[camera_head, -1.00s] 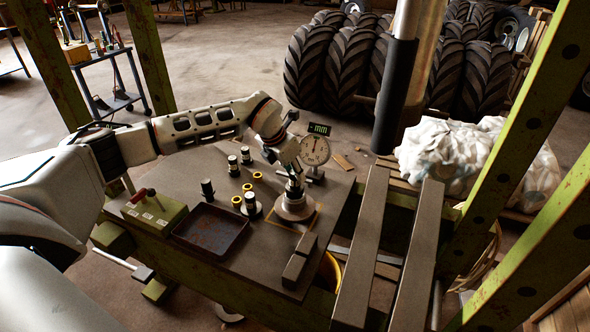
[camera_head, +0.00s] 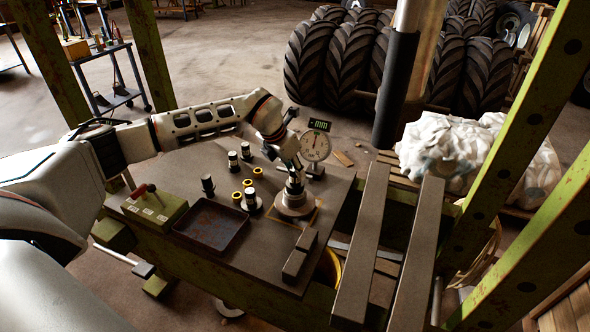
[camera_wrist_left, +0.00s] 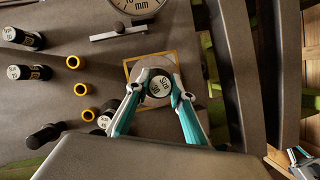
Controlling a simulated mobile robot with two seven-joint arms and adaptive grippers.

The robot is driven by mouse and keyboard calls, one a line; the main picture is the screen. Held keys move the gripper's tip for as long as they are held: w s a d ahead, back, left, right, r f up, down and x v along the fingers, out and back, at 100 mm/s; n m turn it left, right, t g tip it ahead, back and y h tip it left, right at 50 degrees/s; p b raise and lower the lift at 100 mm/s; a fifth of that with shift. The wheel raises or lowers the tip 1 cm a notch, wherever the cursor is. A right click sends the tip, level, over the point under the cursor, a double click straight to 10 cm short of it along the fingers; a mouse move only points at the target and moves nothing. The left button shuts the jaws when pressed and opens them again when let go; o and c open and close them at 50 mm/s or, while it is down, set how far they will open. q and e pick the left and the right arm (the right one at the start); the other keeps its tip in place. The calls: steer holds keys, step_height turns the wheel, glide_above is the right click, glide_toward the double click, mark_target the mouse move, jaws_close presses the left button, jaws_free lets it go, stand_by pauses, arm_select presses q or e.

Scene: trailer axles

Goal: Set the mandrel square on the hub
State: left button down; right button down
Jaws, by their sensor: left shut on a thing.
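The hub (camera_head: 295,207) is a round grey metal piece inside a yellow square outline on the bench. My left gripper (camera_head: 294,182) is over the hub, pointing down. In the left wrist view, its teal fingers (camera_wrist_left: 158,93) are shut on the mandrel (camera_wrist_left: 160,86), a dark cylinder with a pale labelled top. The mandrel is above or on the hub; whether its foot touches cannot be told, as the fingers hide it.
A dial gauge (camera_head: 315,147) stands close behind the hub. Several other dark labelled cylinders (camera_head: 233,162) and yellow rings (camera_head: 248,183) stand to the left. A dark tray (camera_head: 211,225) and a green box (camera_head: 155,208) lie at the front left. Grey blocks (camera_head: 299,256) lie in front of the hub.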

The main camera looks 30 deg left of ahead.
arm_select(q)
steer(key=shift+f, duration=0.15)
stand_by(0.5)
steer(key=c, duration=1.7)
jaws_free()
steer(key=shift+f, duration=0.15)
steer(key=shift+s, duration=0.1)
steer(key=v, duration=1.2)
